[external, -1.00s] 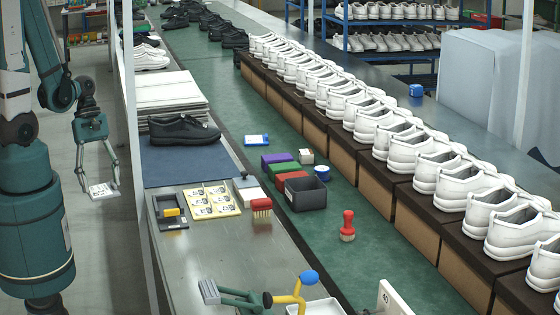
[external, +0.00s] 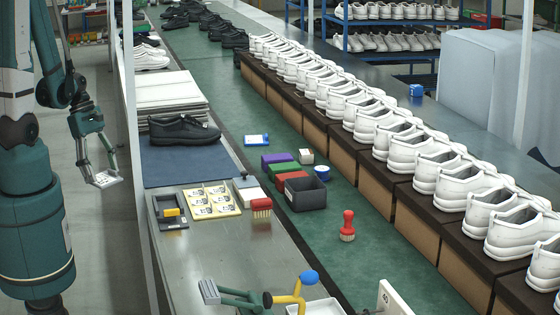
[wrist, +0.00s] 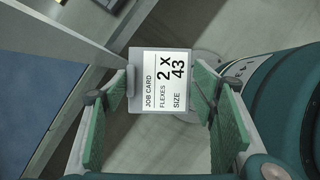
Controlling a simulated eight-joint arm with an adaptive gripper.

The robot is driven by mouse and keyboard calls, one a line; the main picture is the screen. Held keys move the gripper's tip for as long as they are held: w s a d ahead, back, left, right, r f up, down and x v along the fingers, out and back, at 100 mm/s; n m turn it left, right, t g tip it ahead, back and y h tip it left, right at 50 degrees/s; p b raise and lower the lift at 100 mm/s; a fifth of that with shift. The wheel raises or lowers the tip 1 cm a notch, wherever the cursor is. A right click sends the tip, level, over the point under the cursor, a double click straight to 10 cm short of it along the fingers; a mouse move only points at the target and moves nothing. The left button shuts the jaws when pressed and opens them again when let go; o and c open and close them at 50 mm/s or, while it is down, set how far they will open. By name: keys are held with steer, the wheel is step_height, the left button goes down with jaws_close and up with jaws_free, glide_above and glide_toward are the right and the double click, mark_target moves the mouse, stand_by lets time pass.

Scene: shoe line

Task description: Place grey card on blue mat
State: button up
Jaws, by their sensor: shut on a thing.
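The grey card (wrist: 166,82) is held between the fingers of my gripper (wrist: 170,88). Its white label reads "JOB CARD, FLEXES 2 X, SIZE 43" in the wrist view. In the external view my gripper (external: 105,172) is shut on the card (external: 105,179) at the left, over the floor and apart from the bench. The blue mat (external: 165,169) lies on the bench to the right of my gripper, beyond a pale upright post. A black shoe stands on the mat's far part; the near part is bare.
The black shoe (external: 183,131) stands before a stack of pale boards (external: 172,96). The pale post (external: 130,110) stands along the bench's left edge.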

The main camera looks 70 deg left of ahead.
steer(key=w+a+r+p, duration=0.3)
steer(key=w+a+r, duration=0.1)
steer(key=w+a, duration=0.5)
steer(key=w+a+r+p, duration=0.35)
steer(key=w+a, duration=0.25)
steer(key=a, duration=0.5)
steer(key=w+a+f+m+g+b, duration=0.1)
steer(key=w+f+m+b, duration=0.1)
steer(key=w+b, duration=0.3)
steer(key=w+a+f+m+g+h+b, duration=0.1)
steer(key=w+m+b, duration=0.3)
steer(key=w, duration=1)
steer(key=shift+a+f+m+g+b, duration=0.25)
steer(key=shift+f+m+g+b, duration=0.1)
steer(key=shift+f+m, duration=0.2)
steer(key=shift+r, duration=0.1)
steer(key=shift+f+b, duration=0.65)
steer(key=shift+f, duration=2.5)
steer(key=shift+f, duration=0.1)
